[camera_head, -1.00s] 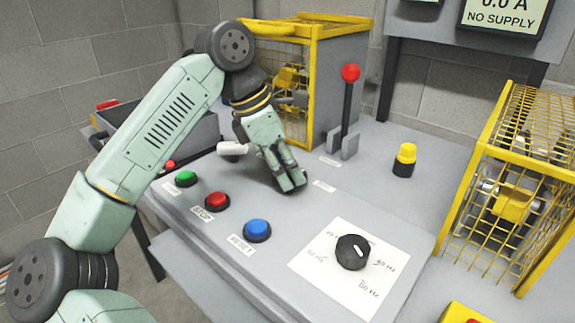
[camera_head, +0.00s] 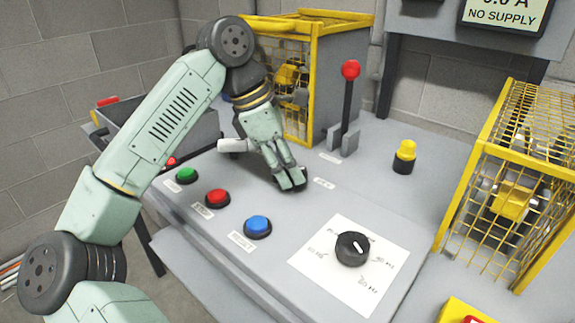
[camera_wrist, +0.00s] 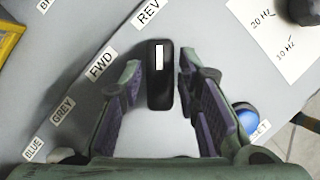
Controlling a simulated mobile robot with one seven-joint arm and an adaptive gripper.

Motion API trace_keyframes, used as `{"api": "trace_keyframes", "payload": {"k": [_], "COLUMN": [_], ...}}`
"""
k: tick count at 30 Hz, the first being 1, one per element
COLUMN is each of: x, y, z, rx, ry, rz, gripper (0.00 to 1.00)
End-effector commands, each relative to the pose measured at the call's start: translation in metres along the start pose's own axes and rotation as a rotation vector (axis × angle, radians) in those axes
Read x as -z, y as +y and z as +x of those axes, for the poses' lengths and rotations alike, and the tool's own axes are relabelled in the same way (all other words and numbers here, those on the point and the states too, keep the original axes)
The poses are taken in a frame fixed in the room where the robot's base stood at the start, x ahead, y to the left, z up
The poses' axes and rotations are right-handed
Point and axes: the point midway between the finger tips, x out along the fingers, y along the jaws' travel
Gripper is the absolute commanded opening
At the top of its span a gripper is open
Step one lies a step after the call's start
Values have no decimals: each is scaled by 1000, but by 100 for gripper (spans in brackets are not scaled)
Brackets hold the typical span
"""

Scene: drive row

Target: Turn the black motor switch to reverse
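The black motor switch (camera_wrist: 160,92) shows in the wrist view as an elongated knob with a white mark at its upper end. The mark points toward the top of the picture. The REV label (camera_wrist: 148,12) is up and left of the knob, and the FWD label (camera_wrist: 101,62) is to its left. My gripper (camera_wrist: 160,84) is open, with one finger on each side of the knob and a narrow gap visible on both sides. In the head view my gripper (camera_head: 291,181) reaches down to the panel and mostly hides the switch.
On the sloping panel, green (camera_head: 187,175), red (camera_head: 217,197) and blue (camera_head: 257,227) buttons lie left and in front of my gripper. A black dial (camera_head: 352,249) sits on white paper nearer the front. A red-topped lever (camera_head: 350,72) and yellow cage (camera_head: 310,22) stand behind.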

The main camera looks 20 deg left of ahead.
Motion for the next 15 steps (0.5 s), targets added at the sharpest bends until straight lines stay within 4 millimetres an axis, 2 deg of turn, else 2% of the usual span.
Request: {"api": "trace_keyframes", "payload": {"k": [4,15], "x": [0,0], "y": [0,0], "z": [0,-6], "rx": [0,-1], "ry": [0,0], "rz": [-1,-3], "gripper": [42,42]}}
